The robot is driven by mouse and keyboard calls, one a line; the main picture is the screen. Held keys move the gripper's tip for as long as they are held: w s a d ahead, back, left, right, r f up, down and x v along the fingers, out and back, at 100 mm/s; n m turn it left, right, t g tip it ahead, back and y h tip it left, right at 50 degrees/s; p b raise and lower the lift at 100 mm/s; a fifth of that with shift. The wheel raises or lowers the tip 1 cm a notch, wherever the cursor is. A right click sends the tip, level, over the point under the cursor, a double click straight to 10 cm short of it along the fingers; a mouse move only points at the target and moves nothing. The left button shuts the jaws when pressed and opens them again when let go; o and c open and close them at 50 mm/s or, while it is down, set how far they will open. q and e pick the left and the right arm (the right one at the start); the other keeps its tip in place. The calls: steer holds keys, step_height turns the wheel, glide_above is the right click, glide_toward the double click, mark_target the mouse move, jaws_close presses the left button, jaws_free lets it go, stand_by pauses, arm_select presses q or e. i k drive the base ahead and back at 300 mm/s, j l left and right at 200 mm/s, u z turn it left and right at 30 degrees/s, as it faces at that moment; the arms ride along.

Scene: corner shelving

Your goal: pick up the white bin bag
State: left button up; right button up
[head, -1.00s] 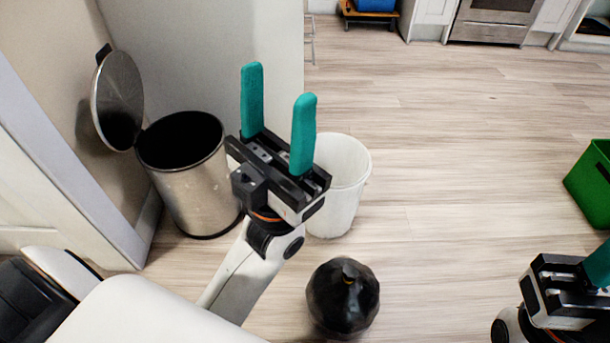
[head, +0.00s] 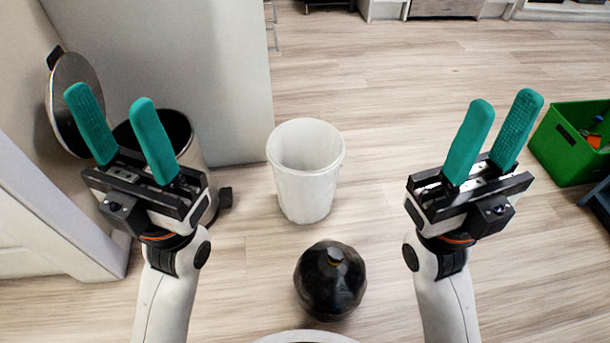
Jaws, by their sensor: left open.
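A white, open-topped bin (head: 305,190) stands upright on the floor in the middle of the head view. I cannot tell whether it has a white bag in it; no separate white bin bag shows. A black, tied bag (head: 330,285) sits on the floor in front of it. My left gripper (head: 113,100) is open and empty, left of the white bin and in front of the metal bin in the picture. My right gripper (head: 506,103) has its fingers apart and is empty, right of the white bin. Neither gripper touches either object.
A metal pedal bin (head: 183,135) with its lid (head: 75,90) raised stands at the left by the wall, partly hidden by my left gripper. A green crate (head: 570,150) with things in it is at the right. The wooden floor behind the white bin is clear.

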mark_target(306, 155)
steer(key=i+j, duration=0.15)
steer(key=j, duration=0.15)
steer(key=i+j, duration=0.15)
steer(key=j, duration=0.15)
steer(key=i+j, duration=0.15)
steer(key=j, duration=0.15)
steer(key=j+z, duration=0.1)
steer(key=z, duration=0.4)
steer(key=j+z, duration=0.2)
steer(key=z, duration=0.3)
steer(key=j+z, duration=0.15)
steer(key=z, duration=0.3)
steer(key=j+z, duration=0.15)
steer(key=z, duration=0.35)
